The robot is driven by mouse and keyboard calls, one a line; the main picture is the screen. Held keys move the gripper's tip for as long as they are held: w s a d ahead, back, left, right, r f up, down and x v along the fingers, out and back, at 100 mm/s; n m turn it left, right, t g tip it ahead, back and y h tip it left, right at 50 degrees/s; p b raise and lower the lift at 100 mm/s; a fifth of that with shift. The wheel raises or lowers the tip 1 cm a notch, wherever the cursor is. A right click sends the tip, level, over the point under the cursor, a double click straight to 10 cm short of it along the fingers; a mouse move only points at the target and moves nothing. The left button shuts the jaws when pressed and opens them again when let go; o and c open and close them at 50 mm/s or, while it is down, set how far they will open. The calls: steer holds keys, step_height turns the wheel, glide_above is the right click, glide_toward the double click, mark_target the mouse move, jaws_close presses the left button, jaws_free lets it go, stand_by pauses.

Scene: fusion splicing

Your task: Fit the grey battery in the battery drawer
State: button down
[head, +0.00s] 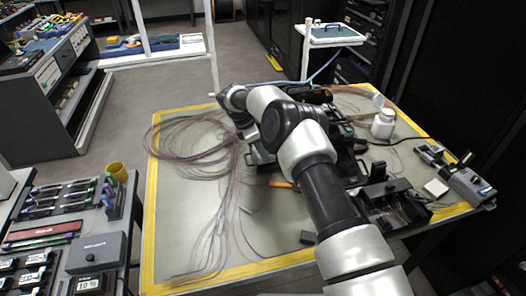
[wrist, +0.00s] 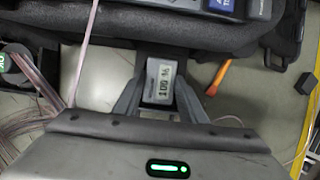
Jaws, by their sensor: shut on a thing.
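My gripper (wrist: 160,88) is shut on the grey battery (wrist: 159,72), whose small display reads about 100 %, in the wrist view. The battery sits between the two fingers, against the near side of the black splicer (wrist: 110,32). A dark part of the splicer lies just beyond the battery's far end; I cannot tell whether this is the battery drawer or whether the battery is inside it. In the head view the splicer (head: 345,160) is partly covered by my arm, and the battery cannot be made out there.
An orange-handled tool (wrist: 219,77) lies right of the battery, with a small black block (wrist: 305,83) farther right. Loose fibre coils (head: 190,140) cover the mat's left. A white bottle (head: 383,124) stands at right. Several devices, one marked 10 % (head: 90,284), are on the left bench.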

steer(key=shift+f+b, duration=0.15)
steer(key=shift+b, duration=0.15)
stand_by(0.5)
steer(key=c, duration=1.1)
jaws_free()
steer(key=shift+o, duration=0.3)
steer(key=shift+f, duration=0.1)
steer(key=p+v, duration=0.1)
steer(key=v, duration=1.6)
steer(key=shift+a+r, duration=0.15)
steer(key=shift+r, duration=0.1)
